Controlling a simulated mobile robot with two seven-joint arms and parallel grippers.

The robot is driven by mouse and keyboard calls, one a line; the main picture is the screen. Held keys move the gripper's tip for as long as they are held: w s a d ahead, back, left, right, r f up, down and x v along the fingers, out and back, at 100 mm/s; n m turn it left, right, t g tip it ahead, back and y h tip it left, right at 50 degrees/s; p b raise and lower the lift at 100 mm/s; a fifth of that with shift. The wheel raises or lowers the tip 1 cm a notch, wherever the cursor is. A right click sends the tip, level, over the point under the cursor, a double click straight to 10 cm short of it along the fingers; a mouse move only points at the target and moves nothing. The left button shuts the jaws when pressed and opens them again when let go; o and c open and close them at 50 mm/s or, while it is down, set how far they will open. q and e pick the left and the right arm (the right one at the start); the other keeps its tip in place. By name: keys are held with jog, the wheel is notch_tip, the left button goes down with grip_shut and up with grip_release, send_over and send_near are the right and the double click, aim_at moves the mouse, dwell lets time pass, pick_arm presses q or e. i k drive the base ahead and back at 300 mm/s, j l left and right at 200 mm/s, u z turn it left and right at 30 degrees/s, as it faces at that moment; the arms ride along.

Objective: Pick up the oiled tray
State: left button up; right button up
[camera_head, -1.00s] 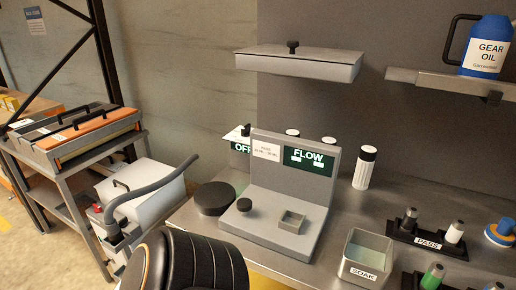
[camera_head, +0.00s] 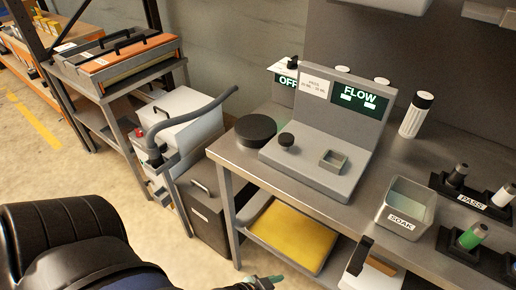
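A shallow grey tray with a yellow, oily-looking inside (camera_head: 292,238) lies on the lower shelf under the workbench, below the bench's front edge. My dark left arm comes in from the lower left. A small part of what looks like my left gripper (camera_head: 262,282) shows at the bottom edge, just below and in front of the tray and apart from it in the picture. Most of it is cut off, so its fingers cannot be judged. My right gripper is not in view.
The workbench (camera_head: 232,151) above the shelf holds a FLOW stand (camera_head: 318,150), a black round puck (camera_head: 256,130) and a SOAK bin (camera_head: 404,210). A dark bin (camera_head: 205,205) stands left of the shelf. Open floor (camera_head: 95,175) lies at the left.

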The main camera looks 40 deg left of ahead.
aim_at(307, 244)
jog(key=i+l+u, duration=0.1)
jog(key=u, duration=1.2)
jog(key=l, duration=0.55)
jog(key=i+u, duration=0.1)
jog(key=i+j, duration=0.05)
jog(key=i, duration=0.05)
